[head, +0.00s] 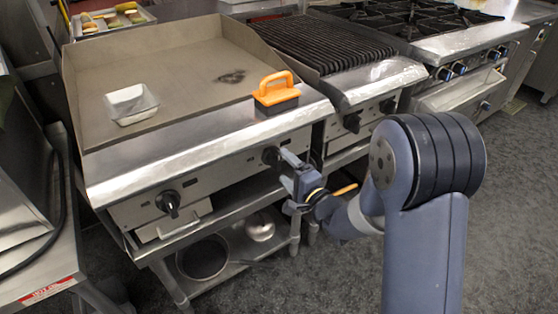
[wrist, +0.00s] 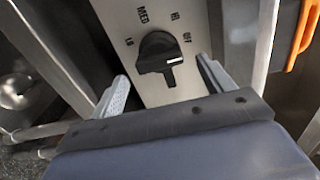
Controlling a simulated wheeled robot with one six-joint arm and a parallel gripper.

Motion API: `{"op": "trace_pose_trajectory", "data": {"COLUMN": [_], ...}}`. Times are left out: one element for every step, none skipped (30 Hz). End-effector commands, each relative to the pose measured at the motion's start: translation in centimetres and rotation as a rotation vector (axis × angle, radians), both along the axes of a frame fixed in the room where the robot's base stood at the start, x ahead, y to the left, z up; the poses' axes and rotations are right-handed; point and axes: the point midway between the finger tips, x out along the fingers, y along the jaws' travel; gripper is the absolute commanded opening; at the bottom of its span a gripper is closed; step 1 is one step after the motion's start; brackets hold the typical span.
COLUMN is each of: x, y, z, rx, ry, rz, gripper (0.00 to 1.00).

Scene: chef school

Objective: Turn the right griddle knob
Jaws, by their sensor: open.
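The right griddle knob (head: 271,155) is on the griddle's front panel, partly hidden behind my gripper in the head view. In the wrist view the black knob (wrist: 160,54) shows clearly, with a white mark on its grip and the labels LO, MED, HI and OFF around it. The white mark points toward OFF. My gripper (head: 289,164) is open at the panel. In the wrist view its two fingers (wrist: 162,88) stand on either side of the knob's lower part, with gaps between. I cannot tell whether either finger touches it. The left griddle knob (head: 168,202) is on the same panel.
The griddle plate (head: 190,70) holds a white tray (head: 131,104) and an orange-handled press (head: 276,92). A charbroiler (head: 330,42) and a burner range (head: 405,22) stand to the right. A lower shelf (head: 225,255) holds pans. Grey floor (head: 335,285) lies in front.

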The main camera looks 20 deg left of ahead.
Motion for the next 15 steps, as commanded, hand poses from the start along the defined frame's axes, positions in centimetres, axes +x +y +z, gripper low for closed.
{"op": "trace_pose_trajectory", "data": {"x": [-0.7, -1.0, -1.5, -1.8, -2.2, -2.5, -2.7, -3.0, -3.2, -3.3, -3.5, -3.6, -3.6, -3.7, -3.7], "y": [-0.9, -1.3, -1.9, -2.2, -2.6, -3.0, -3.3, -3.6, -3.8, -3.9, -4.0, -4.2, -4.2, -4.3, -4.3], "z": [0.1, 0.0, 0.0, 0.0, 0.1, 0.0, 0.0, 0.0, 0.0, 0.0, 0.0, 0.0, 0.0, 0.0, 0.0], "rx": [-0.001, -0.002, -0.002, -0.002, 0.000, -0.001, -0.001, -0.001, 0.000, 0.000, 0.000, -0.001, -0.001, -0.001, 0.000], "ry": [0.001, 0.001, 0.001, 0.001, 0.001, 0.001, 0.001, 0.001, 0.000, 0.000, 0.000, 0.001, 0.001, 0.001, 0.000], "rz": [-0.002, -0.002, -0.002, -0.002, -0.002, -0.002, -0.002, -0.001, 0.000, 0.000, 0.000, 0.000, 0.000, 0.000, 0.000], "gripper": [0.76, 0.76, 0.76, 0.76, 0.76, 0.76, 0.76, 0.76, 0.76, 0.76, 0.76, 0.76, 0.76, 0.76, 0.76]}}
